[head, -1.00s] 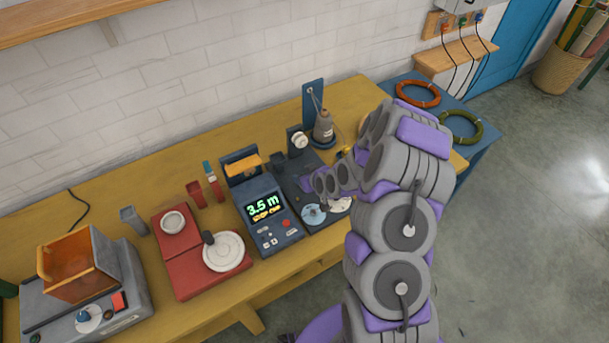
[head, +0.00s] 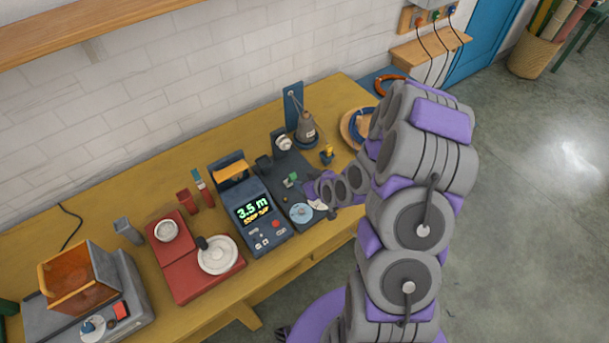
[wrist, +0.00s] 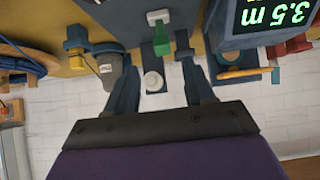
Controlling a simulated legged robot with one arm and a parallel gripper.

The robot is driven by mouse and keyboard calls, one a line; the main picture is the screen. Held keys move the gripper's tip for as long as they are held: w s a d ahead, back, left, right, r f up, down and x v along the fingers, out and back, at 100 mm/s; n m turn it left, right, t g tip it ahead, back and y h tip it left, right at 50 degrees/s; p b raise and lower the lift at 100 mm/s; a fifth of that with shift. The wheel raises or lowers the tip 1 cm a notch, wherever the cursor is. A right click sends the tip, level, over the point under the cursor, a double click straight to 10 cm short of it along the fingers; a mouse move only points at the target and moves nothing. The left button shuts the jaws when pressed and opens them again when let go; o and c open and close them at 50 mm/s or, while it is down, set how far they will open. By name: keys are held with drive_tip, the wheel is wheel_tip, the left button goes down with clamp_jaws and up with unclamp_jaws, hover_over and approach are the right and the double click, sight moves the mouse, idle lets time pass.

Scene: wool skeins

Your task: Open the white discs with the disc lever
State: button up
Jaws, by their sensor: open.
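The white discs (head: 283,142) are a small round pair on a dark upright at the back of the dark blue machine (head: 294,166). In the wrist view, the white round face (wrist: 153,82) shows between my fingers. A small green piece (head: 291,180), likely the disc lever, sits in front of the discs; it shows green with a white part beside it in the wrist view (wrist: 160,40). I cannot tell whether the discs are apart. My gripper (wrist: 160,72) is open and empty, its fingers spread either side of the discs' line of view. In the head view its tips are unclear.
A grey yarn cone (head: 306,128) stands behind right, with a yellow peg (head: 327,154) beside it. The meter reading 3.5 m (head: 250,212) stands close on the left. A wooden dish with a blue ring (head: 357,126) lies right. A pale-blue dial (head: 301,212) is in front.

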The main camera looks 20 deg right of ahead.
drive_tip(key=p+v, duration=0.4)
drive_tip(key=p, duration=0.4)
drive_tip(key=shift+s+r+p, duration=0.2)
drive_tip(key=shift+s+p, duration=0.05)
drive_tip(key=shift+p, duration=0.15)
idle(0.4)
